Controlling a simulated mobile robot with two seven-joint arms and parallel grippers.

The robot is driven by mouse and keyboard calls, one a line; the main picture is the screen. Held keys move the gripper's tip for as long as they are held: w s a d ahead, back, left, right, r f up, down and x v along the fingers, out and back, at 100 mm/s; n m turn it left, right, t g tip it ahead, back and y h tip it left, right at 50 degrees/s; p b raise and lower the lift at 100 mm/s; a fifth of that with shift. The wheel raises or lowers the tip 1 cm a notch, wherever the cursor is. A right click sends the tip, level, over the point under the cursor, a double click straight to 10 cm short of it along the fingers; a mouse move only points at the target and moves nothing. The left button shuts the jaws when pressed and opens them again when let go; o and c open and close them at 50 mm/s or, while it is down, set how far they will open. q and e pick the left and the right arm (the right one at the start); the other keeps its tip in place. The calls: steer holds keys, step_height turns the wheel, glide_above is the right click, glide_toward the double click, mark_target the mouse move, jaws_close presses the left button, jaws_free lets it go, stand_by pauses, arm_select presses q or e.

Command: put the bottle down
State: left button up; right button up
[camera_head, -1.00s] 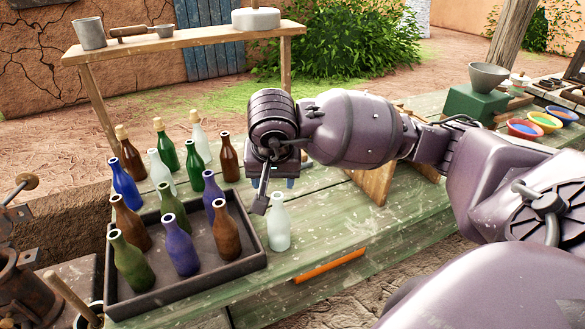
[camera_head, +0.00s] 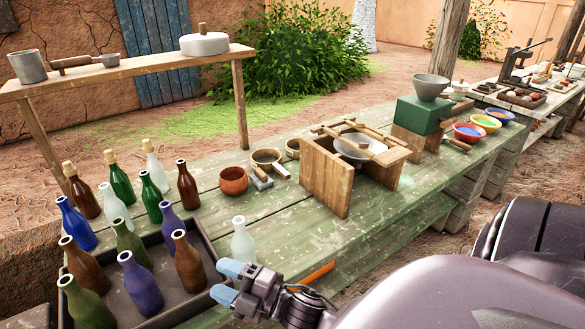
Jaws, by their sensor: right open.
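A clear whitish bottle (camera_head: 243,242) stands upright on the green plank table, just right of the dark tray (camera_head: 205,305). My right gripper (camera_head: 228,282) is at the table's front edge, in front of and below the bottle in the picture. Its blue-tipped fingers are apart with nothing between them. Several brown, blue and green bottles stand in the tray, such as a brown one (camera_head: 187,262) and a blue one (camera_head: 140,285). More bottles stand behind the tray, some with corks. My left gripper is not in view.
A terracotta bowl (camera_head: 233,181) and small pans sit behind the bottle. A wooden stand (camera_head: 327,178) with a sieve is further right, then a green block (camera_head: 420,115) with a grey bowl. An orange stick (camera_head: 312,275) lies at the front edge. The table between is clear.

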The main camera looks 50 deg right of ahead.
steer(key=s+d+f+m+g+h, duration=0.3)
steer(key=s+f+m, duration=0.3)
steer(key=f+m, duration=0.2)
steer(key=s+d+f+m+g+h, duration=0.3)
steer(key=s+f+m+h, duration=0.2)
steer(key=f+m, duration=0.3)
step_height(320, 180, down, 2)
steer(key=shift+s+f+m+g, duration=0.1)
steer(key=shift+s+m+g, duration=0.2)
steer(key=shift+s+g, duration=0.15)
steer(key=shift+o, duration=0.2)
steer(key=shift+d, duration=0.1)
